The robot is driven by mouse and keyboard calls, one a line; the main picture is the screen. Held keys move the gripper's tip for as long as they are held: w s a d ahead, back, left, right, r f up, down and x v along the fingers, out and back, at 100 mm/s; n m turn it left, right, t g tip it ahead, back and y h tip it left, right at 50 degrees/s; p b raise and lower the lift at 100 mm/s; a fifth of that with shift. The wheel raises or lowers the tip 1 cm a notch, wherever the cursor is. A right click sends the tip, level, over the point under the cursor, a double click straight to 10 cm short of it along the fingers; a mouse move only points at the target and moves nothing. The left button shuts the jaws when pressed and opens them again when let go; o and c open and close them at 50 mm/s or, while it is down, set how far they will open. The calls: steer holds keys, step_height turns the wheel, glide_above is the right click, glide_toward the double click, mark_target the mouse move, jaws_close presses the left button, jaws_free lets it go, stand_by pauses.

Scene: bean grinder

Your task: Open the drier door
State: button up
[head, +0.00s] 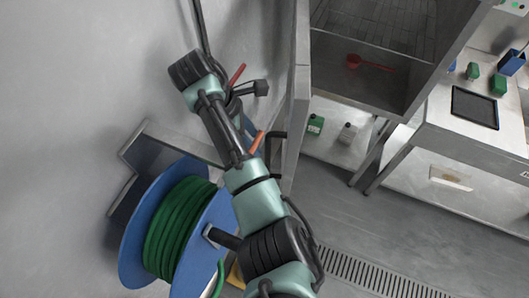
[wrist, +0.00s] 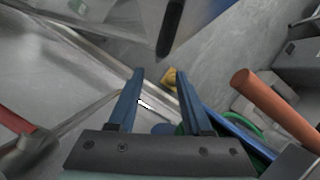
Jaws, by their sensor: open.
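The drier (head: 375,75) is a grey cabinet at the top of the head view. Its front is uncovered and shows a mesh shelf and a red scoop (head: 354,61) inside. The drier door (head: 299,110) stands swung out at the cabinet's left side, seen nearly edge-on. A black handle (head: 275,146) is on its left face. My gripper (head: 247,124) is left of the door, partly hidden by my arm. In the wrist view its blue fingers (wrist: 160,90) are apart with nothing held. I cannot tell whether they touch the door.
A blue reel (head: 145,225) of green hose stands below left, near my arm. A bench (head: 435,115) with a dark tablet (head: 475,106) is at right. Orange rods (head: 257,143) show close to my gripper. Floor right of the door is clear, with a drain grate (head: 360,272).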

mark_target(266, 154)
steer(key=p+x, duration=0.1)
steer(key=x, duration=0.7)
jaws_close()
steer(key=shift+a, duration=0.1)
stand_by(1.2)
